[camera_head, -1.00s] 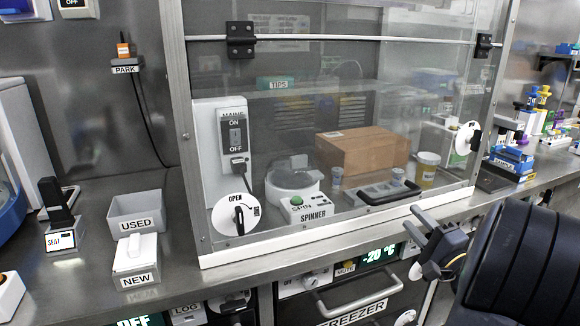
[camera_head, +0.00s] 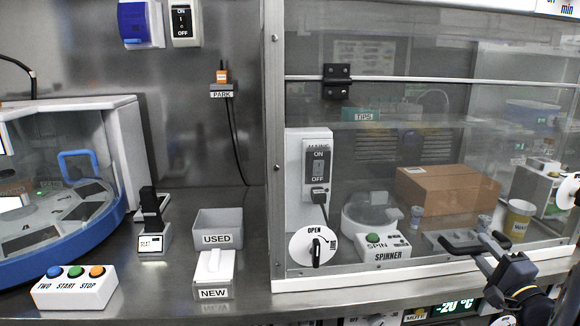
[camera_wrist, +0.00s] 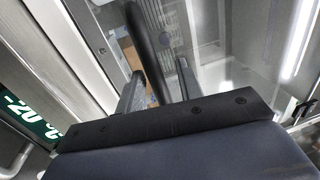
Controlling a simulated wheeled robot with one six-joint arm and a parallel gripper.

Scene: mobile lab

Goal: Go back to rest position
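Behind the glass are a brown box (camera_head: 445,190), a spinner (camera_head: 372,222) and a waste cup (camera_head: 517,218). On the left counter are a blue-rimmed machine (camera_head: 70,240), a button box (camera_head: 75,287), and the USED (camera_head: 218,237) and NEW (camera_head: 213,270) bins. The freezer display (camera_head: 455,306) lies below.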

